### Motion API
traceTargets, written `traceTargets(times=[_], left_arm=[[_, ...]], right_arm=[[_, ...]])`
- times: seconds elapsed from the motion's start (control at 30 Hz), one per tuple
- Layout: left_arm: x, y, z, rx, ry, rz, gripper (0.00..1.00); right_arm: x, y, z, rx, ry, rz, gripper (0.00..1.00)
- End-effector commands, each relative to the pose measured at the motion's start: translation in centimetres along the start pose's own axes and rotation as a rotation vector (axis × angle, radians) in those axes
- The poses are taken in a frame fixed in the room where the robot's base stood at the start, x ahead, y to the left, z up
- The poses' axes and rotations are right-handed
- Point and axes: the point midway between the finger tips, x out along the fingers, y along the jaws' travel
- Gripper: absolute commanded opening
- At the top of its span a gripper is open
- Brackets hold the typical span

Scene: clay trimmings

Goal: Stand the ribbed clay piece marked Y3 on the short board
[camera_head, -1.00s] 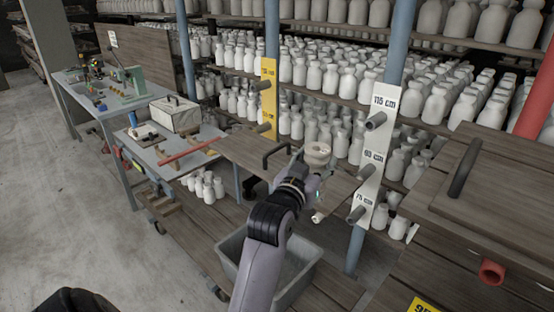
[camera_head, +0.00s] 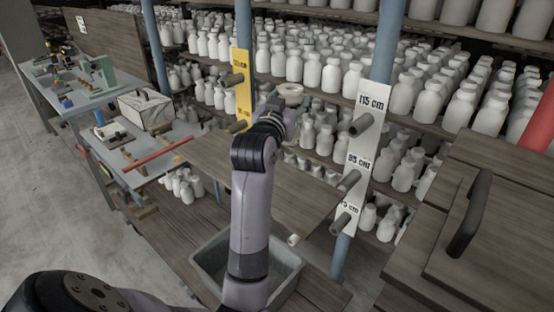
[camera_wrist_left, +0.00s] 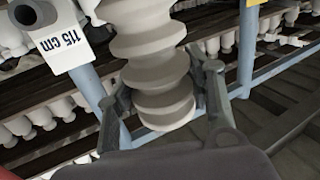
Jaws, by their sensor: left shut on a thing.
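My left gripper (camera_head: 279,108) is shut on a pale grey ribbed clay piece (camera_head: 291,90), whose round top shows above the gripper. In the left wrist view the ribbed piece (camera_wrist_left: 148,62) fills the upper middle, with the fingers of the left gripper (camera_wrist_left: 160,100) on both sides of it. No Y3 mark is readable. A brown wooden board (camera_head: 214,154) lies below the gripper, between the yellow and white marked posts. My arm hides part of it. I cannot tell if the piece is above it or beyond it. My right gripper is not in view.
The white post (camera_head: 360,160) with peg stubs stands right of the gripper, the yellow post (camera_head: 242,85) left of it. Shelves of white bottles fill the back. A grey tub (camera_head: 208,262) stands below. A wooden panel with a dark handle (camera_head: 468,212) is at the right.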

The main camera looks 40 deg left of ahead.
Motion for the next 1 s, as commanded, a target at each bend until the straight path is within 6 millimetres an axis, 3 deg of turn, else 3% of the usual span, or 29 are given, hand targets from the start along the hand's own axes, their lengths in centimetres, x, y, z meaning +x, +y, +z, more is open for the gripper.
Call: traceTargets(times=[0.1, 0.27, 0.43, 0.63, 1.0], left_arm=[[0.0, 0.1, 3.3, -0.001, -0.005, 0.001, 0.00], [0.0, 0.1, 7.4, 0.000, -0.004, 0.001, 0.00], [0.0, 0.0, 10.8, 0.000, 0.000, 0.001, 0.00], [0.0, 0.1, 12.4, -0.002, 0.005, 0.001, 0.00], [0.0, 0.1, 16.6, -0.001, 0.004, 0.001, 0.00]], right_arm=[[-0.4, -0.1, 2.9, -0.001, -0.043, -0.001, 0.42], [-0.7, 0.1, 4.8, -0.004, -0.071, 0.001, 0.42], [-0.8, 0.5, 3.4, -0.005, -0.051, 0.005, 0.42], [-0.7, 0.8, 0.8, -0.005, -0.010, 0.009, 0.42], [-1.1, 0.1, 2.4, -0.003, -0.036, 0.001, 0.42]])
